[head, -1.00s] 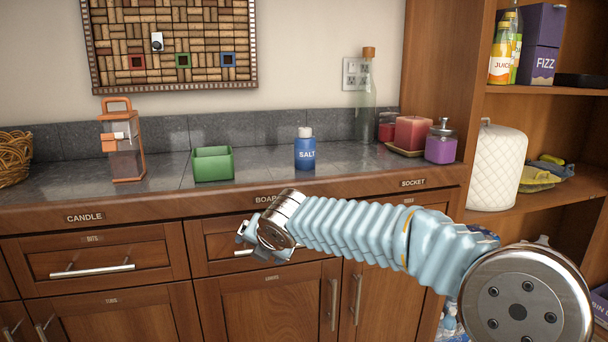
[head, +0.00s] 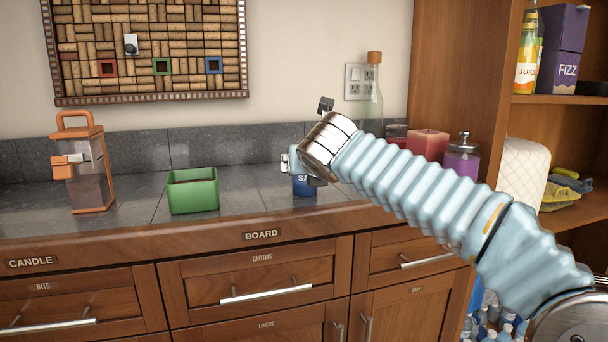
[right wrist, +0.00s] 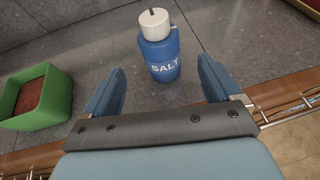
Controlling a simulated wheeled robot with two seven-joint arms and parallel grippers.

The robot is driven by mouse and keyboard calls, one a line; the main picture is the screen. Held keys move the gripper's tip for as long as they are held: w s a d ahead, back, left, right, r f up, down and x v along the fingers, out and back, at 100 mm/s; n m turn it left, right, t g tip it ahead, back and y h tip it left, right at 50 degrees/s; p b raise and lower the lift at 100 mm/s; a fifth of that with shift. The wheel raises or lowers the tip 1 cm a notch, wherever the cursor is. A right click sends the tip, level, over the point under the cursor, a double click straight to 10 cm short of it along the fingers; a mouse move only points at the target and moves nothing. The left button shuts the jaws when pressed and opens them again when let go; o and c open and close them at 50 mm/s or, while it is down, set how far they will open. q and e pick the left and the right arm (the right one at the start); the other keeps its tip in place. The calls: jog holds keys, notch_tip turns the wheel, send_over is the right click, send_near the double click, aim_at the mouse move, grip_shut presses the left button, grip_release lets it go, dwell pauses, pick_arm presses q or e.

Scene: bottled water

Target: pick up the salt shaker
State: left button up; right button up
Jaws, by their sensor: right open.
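The salt shaker is a blue bottle with a white cap, standing upright on the grey tiled counter. In the right wrist view the salt shaker (right wrist: 160,58) is just beyond the fingertips, roughly centred between them and apart from both. In the head view the salt shaker (head: 304,188) is mostly hidden behind my right gripper and wrist. My right gripper (right wrist: 160,82) is open and empty; it also shows in the head view (head: 303,163) above the counter's front part. My left gripper is in neither current view.
A green box (head: 194,192) stands left of the shaker, with an orange-framed lantern (head: 84,170) further left. A red candle (head: 428,145), a purple jar (head: 462,160) and a clear bottle (head: 373,100) stand to the right and behind. A wooden shelf unit (head: 484,60) bounds the right.

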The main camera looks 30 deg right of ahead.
aim_at(300, 188)
jog(key=x, duration=0.9)
jog(key=shift+s+f, duration=0.1)
jog(key=shift+c, duration=0.3)
